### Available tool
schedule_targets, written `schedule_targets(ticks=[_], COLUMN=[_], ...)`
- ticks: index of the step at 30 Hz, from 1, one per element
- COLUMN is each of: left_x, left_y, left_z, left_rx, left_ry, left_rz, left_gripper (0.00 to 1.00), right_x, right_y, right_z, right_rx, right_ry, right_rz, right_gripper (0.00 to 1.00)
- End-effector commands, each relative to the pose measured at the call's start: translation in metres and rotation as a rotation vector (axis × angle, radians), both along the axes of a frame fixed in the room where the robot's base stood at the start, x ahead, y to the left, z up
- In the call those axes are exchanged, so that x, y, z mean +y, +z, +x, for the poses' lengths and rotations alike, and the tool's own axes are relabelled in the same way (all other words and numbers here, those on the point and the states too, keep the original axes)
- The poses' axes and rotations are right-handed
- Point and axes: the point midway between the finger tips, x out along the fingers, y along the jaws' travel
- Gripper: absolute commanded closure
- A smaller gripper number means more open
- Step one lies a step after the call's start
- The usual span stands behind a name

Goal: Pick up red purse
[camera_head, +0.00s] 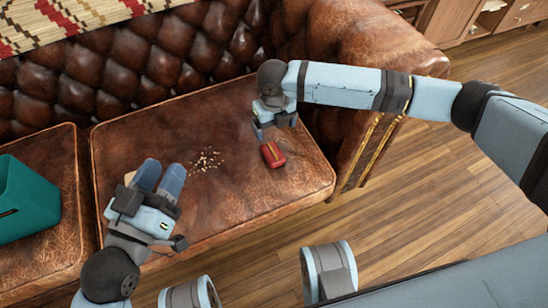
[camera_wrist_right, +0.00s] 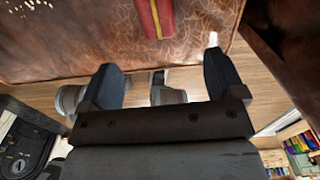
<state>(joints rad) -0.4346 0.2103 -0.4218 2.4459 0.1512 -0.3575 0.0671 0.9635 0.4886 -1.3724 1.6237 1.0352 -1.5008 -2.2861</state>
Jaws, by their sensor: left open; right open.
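The red purse (camera_head: 272,155) is a small red item with a gold-yellow stripe, lying on the brown leather seat cushion (camera_head: 230,210). In the right wrist view the purse (camera_wrist_right: 155,17) shows at the top edge, partly cut off, beyond the fingertips. My right gripper (camera_head: 275,128) hangs just above and behind the purse with its fingers apart and empty; it also shows open in the right wrist view (camera_wrist_right: 162,75). My left gripper (camera_head: 172,180) is over the left part of the cushion, open, away from the purse.
Pale crumbs (camera_head: 206,159) lie on the cushion between my grippers. A teal bin (camera_head: 25,200) stands on the left cushion. The tufted backrest (camera_head: 150,60) and the right armrest (camera_head: 370,50) border the seat. Wooden floor (camera_head: 440,200) is clear at right.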

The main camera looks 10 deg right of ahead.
Motion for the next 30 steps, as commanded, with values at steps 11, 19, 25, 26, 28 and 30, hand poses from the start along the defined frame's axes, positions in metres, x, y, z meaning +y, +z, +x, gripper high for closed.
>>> schedule_targets(ticks=[11,19,25,26,28,30], left_x=[-0.003,-0.002,0.004,0.005,0.006,0.007], left_y=[-0.042,-0.05,-0.052,-0.051,-0.049,-0.048], left_z=[0.0,0.002,0.013,0.014,0.016,0.016], left_rx=[0.11,0.108,-0.001,-0.016,-0.04,-0.05], left_ry=[-0.041,-0.046,-0.037,-0.035,-0.031,-0.029], left_rz=[0.063,0.089,0.16,0.168,0.183,0.191], left_gripper=[0.57,0.57,0.57,0.57,0.57,0.57], right_x=[0.001,0.002,0.006,0.005,0.005,0.005], right_y=[-0.07,-0.087,-0.117,-0.121,-0.127,-0.128], right_z=[-0.001,-0.001,-0.001,0.0,0.0,0.0], right_rx=[0.0,0.0,-0.001,-0.001,-0.001,-0.001], right_ry=[-0.002,-0.003,-0.003,-0.003,-0.004,-0.004], right_rz=[0.003,0.003,0.004,0.004,0.003,0.003], right_gripper=[0.12,0.12,0.12,0.12,0.12,0.12])
